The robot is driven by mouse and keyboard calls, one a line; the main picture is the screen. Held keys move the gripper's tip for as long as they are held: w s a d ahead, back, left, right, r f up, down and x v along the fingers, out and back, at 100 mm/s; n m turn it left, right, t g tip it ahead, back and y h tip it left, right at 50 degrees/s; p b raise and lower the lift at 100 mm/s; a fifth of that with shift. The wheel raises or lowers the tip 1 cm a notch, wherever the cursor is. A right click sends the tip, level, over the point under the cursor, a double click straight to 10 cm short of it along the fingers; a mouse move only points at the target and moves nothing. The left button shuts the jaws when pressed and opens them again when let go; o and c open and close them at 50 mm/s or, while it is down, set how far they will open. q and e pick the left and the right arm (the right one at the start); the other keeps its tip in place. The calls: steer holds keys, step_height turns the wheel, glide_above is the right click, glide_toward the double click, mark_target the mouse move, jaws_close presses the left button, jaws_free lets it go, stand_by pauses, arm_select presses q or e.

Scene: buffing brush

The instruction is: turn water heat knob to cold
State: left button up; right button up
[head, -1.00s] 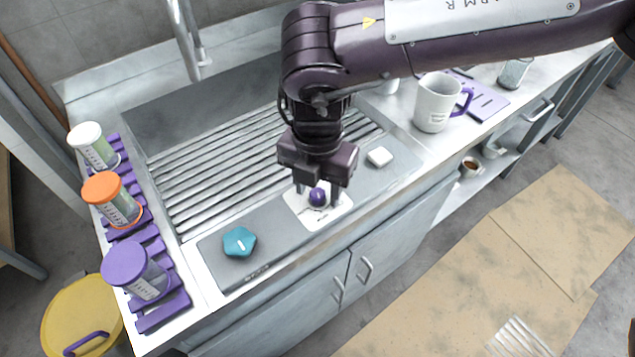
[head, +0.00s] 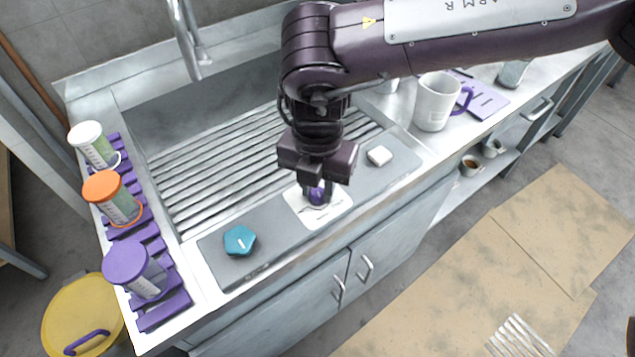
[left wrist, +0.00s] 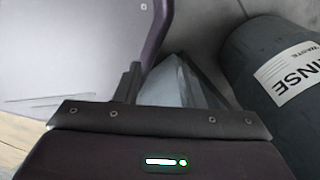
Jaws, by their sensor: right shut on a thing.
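The water heat knob (head: 316,196) is a small purple knob on a white square plate (head: 334,208) set in the grey front strip of the sink counter. My right gripper (head: 318,194) points down over the plate, its fingers shut on the knob from both sides. The fingers hide part of the knob, and I cannot read the plate's markings clearly. My left gripper (left wrist: 168,85) shows only in the left wrist view, with its fingers apart and nothing seen held between them.
A teal five-sided piece (head: 240,240) and a small white block (head: 379,156) sit on the strip either side of the plate. Lidded jars, one with an orange lid (head: 101,187), stand in a purple rack at left. A white mug (head: 435,103) stands at right. A dark "RINSE" container (left wrist: 275,75) is near my left gripper.

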mark_target(318, 191)
steer(key=shift+r+n, duration=0.1)
steer(key=shift+n, duration=0.6)
steer(key=n, duration=0.3)
steer(key=shift+n+p, duration=0.3)
steer(key=n, duration=0.5)
steer(key=shift+n, duration=0.7)
steer(key=o, duration=1)
step_height(318, 191, up, 8)
steer(key=shift+f, duration=0.1)
